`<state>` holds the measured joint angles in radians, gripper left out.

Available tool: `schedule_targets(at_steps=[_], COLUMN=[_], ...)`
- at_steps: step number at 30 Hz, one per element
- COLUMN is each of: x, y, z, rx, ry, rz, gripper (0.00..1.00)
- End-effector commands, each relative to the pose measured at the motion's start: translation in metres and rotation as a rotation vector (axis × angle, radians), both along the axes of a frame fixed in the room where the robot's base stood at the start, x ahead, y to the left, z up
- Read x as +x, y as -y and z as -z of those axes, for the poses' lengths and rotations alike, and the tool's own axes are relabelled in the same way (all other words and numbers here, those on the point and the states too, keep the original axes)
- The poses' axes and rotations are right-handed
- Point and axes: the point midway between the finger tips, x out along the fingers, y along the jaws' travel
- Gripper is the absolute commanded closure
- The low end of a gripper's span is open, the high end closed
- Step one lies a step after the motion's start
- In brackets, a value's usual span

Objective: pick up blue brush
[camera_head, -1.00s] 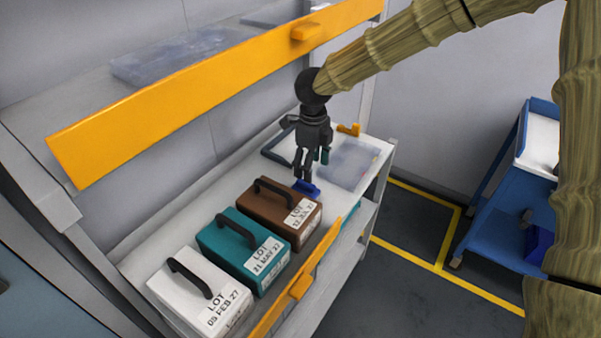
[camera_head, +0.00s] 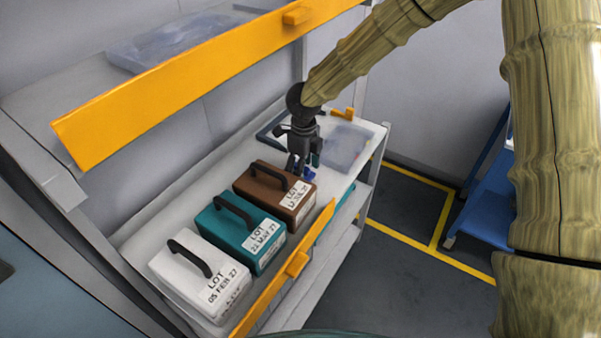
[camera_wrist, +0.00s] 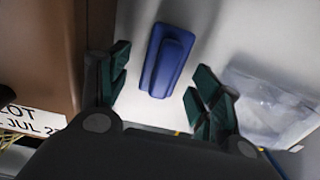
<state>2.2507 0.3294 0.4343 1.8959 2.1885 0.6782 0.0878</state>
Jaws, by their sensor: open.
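The blue brush (camera_wrist: 168,60) lies on the white shelf in the wrist view, a dark blue block with a raised ridge, tilted slightly. In the head view only a small part of the blue brush (camera_head: 309,174) shows below my gripper, beside the brown box. My gripper (camera_head: 300,170) points down over it. In the wrist view my gripper (camera_wrist: 158,88) is open, with its green fingers on either side of the brush's near end and not touching it.
A brown box (camera_head: 261,196) stands close to the left of the brush, with teal (camera_head: 229,245) and white (camera_head: 180,283) boxes beyond. A clear plastic bag or tray (camera_head: 345,150) lies to the right. The orange upper shelf edge (camera_head: 200,80) runs above.

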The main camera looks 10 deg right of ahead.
Motion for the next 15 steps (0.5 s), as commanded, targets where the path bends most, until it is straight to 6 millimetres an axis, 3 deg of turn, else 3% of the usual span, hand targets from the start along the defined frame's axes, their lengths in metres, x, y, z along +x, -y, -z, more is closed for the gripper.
schedule_targets(at_steps=[3, 11, 15], x=[0.0024, 0.0033, 0.0032], y=[0.0, 0.0001, 0.0001], z=[0.0013, 0.0021, 0.0017], rx=[0.0, 0.0, 0.0], ry=[-0.001, -0.003, -0.003], rz=[0.0, 0.0, 0.0], gripper=[0.38, 0.85, 0.9])
